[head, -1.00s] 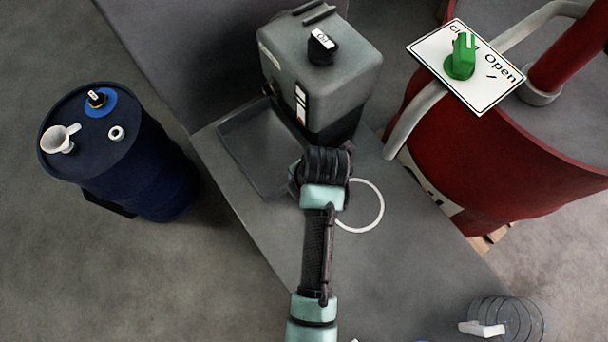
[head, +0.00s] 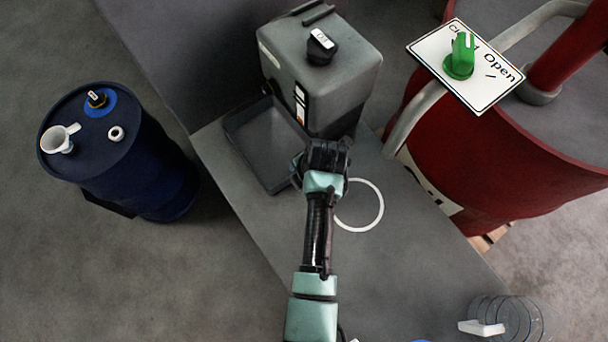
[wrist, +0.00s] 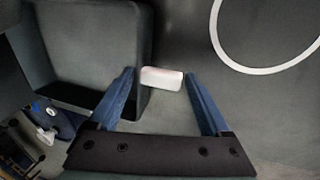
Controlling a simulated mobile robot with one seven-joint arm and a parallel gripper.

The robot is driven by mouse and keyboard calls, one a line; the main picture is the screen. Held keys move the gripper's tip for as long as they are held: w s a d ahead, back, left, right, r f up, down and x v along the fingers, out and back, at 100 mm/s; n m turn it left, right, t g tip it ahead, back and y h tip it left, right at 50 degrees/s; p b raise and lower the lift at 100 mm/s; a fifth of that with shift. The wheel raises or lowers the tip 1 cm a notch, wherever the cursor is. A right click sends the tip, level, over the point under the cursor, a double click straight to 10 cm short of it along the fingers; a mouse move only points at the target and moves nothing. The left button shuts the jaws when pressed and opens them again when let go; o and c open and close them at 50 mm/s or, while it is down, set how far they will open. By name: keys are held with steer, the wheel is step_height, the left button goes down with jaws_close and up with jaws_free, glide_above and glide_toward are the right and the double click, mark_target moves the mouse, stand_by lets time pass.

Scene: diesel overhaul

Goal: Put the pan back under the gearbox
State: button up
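The pan (head: 262,172) is a shallow dark grey tray on the grey bench, at the left foot of the gearbox (head: 345,85), a grey box with a black knob on top. The gearbox's lower edge hides the pan's far side in the head view. My gripper (head: 322,150) is just right of the pan, in front of the gearbox. In the wrist view the pan (wrist: 90,50) fills the upper left, and my gripper (wrist: 165,88) has its blue fingers apart. A small white block (wrist: 162,78) shows between the fingertips, against the pan's side; I cannot tell whether it is joined to it.
A white ring (head: 381,205) lies on the bench right of my gripper. A blue drum (head: 150,170) with a funnel stands at left. A red tank (head: 480,170) with an open/closed sign (head: 428,48) stands at right. The bench's front part (head: 400,270) is largely clear.

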steer(key=shift+o, duration=1)
steer(key=shift+r, duration=0.1)
steer(key=p+v, duration=0.1)
steer(key=v, duration=1.1)
steer(key=shift+a, duration=0.1)
